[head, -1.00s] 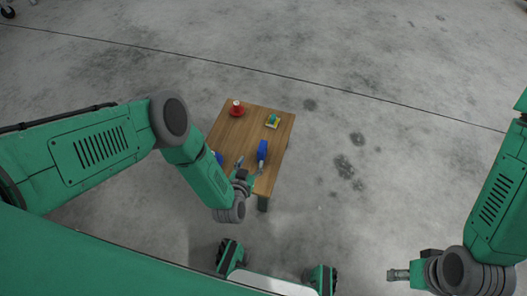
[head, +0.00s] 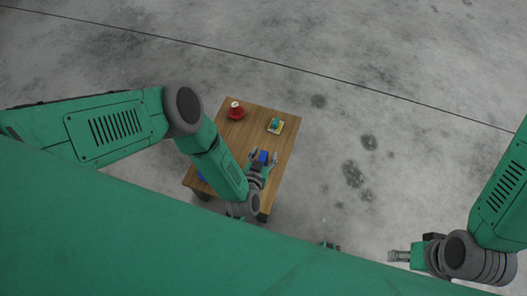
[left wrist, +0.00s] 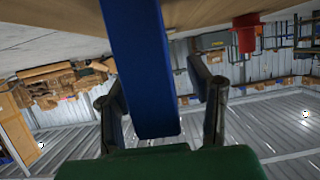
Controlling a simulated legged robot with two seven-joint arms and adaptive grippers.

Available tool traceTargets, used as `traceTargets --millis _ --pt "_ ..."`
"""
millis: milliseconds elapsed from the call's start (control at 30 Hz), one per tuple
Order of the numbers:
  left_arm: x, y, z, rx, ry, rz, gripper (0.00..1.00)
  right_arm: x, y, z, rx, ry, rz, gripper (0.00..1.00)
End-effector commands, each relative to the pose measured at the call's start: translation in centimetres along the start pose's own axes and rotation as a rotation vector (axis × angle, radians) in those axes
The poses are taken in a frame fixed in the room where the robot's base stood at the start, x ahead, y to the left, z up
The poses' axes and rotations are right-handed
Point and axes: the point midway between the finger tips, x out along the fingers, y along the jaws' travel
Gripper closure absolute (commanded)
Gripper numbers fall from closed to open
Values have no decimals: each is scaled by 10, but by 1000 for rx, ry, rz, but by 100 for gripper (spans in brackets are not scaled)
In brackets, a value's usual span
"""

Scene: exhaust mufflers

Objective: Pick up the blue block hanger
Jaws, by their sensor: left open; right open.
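The blue block hanger (head: 263,156) is on the wooden table (head: 232,145), partly covered by my left gripper in the head view. In the left wrist view the blue block hanger (left wrist: 145,70) shows as a long blue bar between the two fingers, nearer the left one. My left gripper (head: 262,160) is open around it; I cannot tell whether a finger touches it. My right gripper (head: 399,256) is open and empty, off to the right, away from the table.
A red piece (head: 236,111) stands at the table's far left, and it also shows in the left wrist view (left wrist: 246,35). Another blue piece (head: 201,176) shows partly behind my left arm. The floor right of the table is clear.

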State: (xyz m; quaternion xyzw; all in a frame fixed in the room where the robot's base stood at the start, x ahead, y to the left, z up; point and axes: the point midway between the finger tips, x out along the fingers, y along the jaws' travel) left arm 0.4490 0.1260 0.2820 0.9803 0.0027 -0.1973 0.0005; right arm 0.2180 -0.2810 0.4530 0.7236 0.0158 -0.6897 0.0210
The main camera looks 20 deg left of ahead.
Motion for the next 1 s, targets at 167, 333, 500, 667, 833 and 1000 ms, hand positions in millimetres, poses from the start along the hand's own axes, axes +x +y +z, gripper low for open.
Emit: traceTargets --millis 167,333,500,667,833,1000 --pt "-1 1 1 -1 1 0 53 1 0 1 1 -2 0 51" --pt "-1 1 1 -1 0 0 85 0 0 1 1 -2 0 51" --pt "-1 1 2 -1 -1 0 100 0 0 1 1 -2 0 51" --pt "-1 0 2 -1 -1 0 100 1 0 1 1 -2 0 51" --pt "-3 0 -5 -1 -1 0 100 -4 0 1 1 -2 0 51" --pt "-15 1 -36 -2 -1 1 100 -23 0 0 1 -2 0 51"
